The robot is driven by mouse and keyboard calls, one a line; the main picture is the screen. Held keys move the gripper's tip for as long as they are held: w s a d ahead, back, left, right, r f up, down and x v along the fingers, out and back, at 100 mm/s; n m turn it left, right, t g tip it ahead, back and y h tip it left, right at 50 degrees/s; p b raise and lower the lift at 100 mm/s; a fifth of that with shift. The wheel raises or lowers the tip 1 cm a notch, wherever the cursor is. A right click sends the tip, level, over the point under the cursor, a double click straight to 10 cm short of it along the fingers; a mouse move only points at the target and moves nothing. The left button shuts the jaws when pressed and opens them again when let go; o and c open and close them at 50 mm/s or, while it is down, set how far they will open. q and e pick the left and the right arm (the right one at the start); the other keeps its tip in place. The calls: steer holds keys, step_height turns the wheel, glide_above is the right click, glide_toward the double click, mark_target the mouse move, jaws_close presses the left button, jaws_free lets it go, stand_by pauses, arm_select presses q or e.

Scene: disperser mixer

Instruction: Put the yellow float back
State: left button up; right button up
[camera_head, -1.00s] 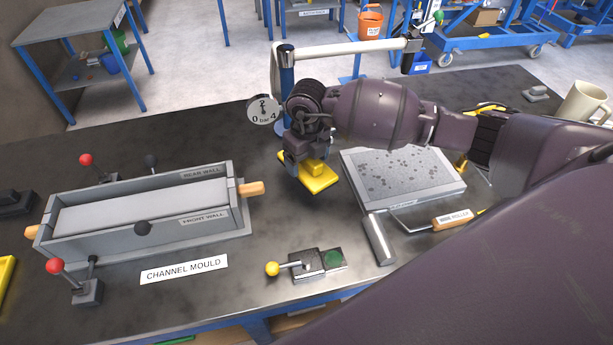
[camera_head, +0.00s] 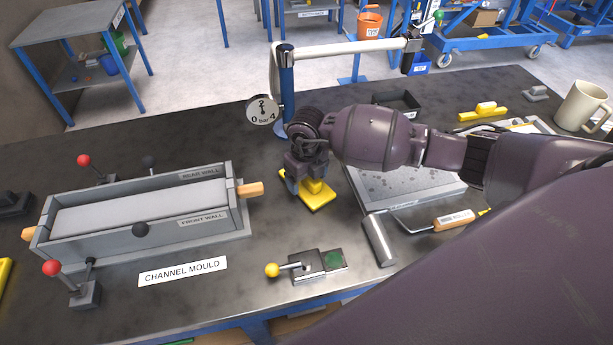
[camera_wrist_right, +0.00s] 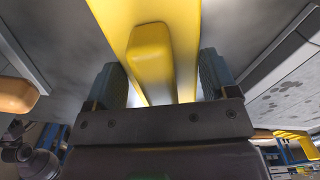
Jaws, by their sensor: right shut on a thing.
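The yellow float (camera_head: 319,197) is a flat yellow plate with a raised yellow handle. My right gripper (camera_head: 303,180) is shut on its handle, with the plate below. In the right wrist view the float's handle (camera_wrist_right: 151,55) sits between the two fingers of my right gripper (camera_wrist_right: 160,80). The float is over the bench between the channel mould and a grey speckled slab; I cannot tell whether it touches the bench. My left gripper is not in view.
The channel mould (camera_head: 140,243) stands left, its wooden handle (camera_head: 250,188) near the float. The speckled slab (camera_head: 440,192) and roller (camera_head: 379,240) lie right. Bare bench lies in front of the float.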

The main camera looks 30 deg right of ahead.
steer(key=o, duration=0.8)
steer(key=shift+f, duration=0.1)
steer(key=shift+r, duration=0.65)
step_height(320, 180, up, 11)
steer(key=shift+r+p, duration=0.1)
steer(key=shift+p, duration=0.35)
steer(key=shift+s, duration=0.1)
